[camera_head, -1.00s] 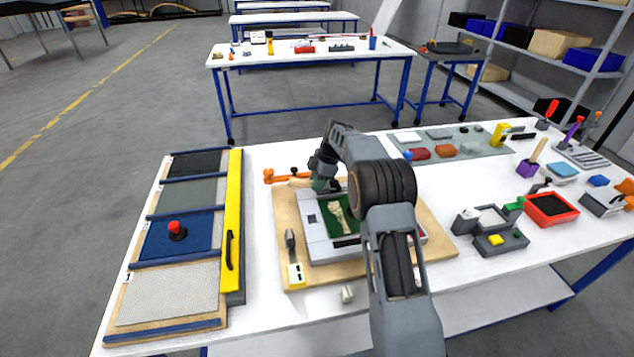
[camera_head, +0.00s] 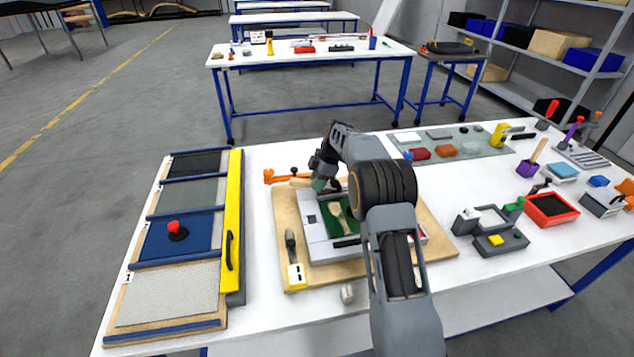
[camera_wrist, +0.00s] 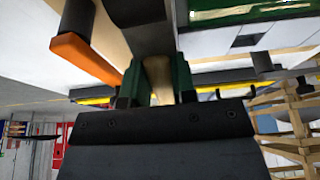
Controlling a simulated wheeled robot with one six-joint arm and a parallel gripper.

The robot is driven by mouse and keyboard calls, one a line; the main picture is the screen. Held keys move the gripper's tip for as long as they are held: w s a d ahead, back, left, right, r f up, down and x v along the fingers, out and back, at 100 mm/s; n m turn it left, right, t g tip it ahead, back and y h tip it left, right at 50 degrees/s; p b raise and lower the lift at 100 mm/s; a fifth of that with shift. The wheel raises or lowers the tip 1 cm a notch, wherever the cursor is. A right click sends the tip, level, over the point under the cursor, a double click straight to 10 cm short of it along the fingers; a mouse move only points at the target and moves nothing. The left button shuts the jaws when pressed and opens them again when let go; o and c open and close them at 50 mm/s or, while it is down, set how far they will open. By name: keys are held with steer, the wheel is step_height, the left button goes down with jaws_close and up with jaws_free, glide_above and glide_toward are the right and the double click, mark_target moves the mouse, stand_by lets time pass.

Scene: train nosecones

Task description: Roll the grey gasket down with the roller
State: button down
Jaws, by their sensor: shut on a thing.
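My gripper (camera_head: 319,184) is at the back left of the grey fixture (camera_head: 318,247), seen in the head view. In the wrist view, its green fingertips (camera_wrist: 157,84) are shut on a tan wooden handle (camera_wrist: 158,70). I take this as the roller's handle; its roller end cannot be made out. The fixture frames a green panel (camera_head: 327,210) with a pale tan shape (camera_head: 338,216) on it, perhaps a reflection. The grey gasket cannot be told apart from the grey frame. Whether the roller touches the fixture cannot be told.
The fixture lies on a wooden board (camera_head: 284,222) with a dark-handled tool (camera_head: 290,241) at its left. An orange part (camera_head: 283,176) lies behind it. A yellow bar (camera_head: 232,210) edges the sheet rack at left. A red tray (camera_head: 550,209) stands at right.

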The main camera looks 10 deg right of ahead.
steer(key=shift+d, duration=0.25)
steer(key=shift+d, duration=0.7)
steer(key=shift+f, duration=0.2)
stand_by(1.1)
steer(key=shift+d+r, duration=0.1)
steer(key=shift+r, duration=0.1)
stand_by(0.5)
steer(key=shift+d, duration=0.2)
steer(key=shift+d, duration=0.55)
steer(key=shift+d, duration=0.25)
